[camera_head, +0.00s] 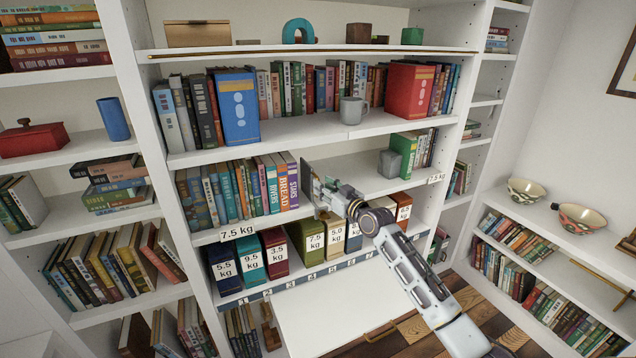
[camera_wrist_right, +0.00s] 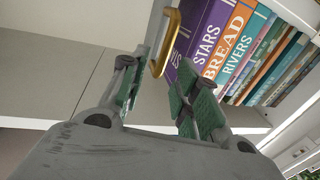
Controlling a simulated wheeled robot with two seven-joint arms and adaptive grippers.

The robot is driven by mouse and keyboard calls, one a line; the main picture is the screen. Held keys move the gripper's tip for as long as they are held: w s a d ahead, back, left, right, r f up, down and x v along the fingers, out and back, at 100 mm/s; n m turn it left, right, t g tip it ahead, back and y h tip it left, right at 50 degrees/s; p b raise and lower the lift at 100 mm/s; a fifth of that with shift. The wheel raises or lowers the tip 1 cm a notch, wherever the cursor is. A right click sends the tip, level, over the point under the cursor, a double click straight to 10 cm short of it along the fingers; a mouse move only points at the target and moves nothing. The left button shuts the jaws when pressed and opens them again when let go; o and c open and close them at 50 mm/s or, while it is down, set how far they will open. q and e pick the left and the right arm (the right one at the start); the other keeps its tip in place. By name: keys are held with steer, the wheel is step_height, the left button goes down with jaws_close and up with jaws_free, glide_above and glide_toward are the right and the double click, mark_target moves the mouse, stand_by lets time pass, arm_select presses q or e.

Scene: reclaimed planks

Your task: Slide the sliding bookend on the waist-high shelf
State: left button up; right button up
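The sliding bookend (camera_head: 307,183) shows in the head view as a thin dark upright plate at the right end of the book row on the waist-high shelf (camera_head: 262,222). Its brass handle (camera_wrist_right: 172,38) shows in the right wrist view, beside the purple STARS book. My right gripper (camera_head: 322,192) is just right of the plate, over the shelf. In the wrist view its two green-padded fingers (camera_wrist_right: 160,92) are apart, with the handle's near end at the gap between them. I cannot tell whether either finger touches it. My left gripper is not in view.
Books (camera_head: 240,190) fill the shelf left of the bookend. A grey block (camera_head: 391,163) and a green book (camera_head: 404,152) stand to the right, with bare shelf between. Weight-labelled boxes (camera_head: 275,252) line the shelf below.

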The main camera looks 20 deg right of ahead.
steer(key=shift+x, duration=2)
jaws_close()
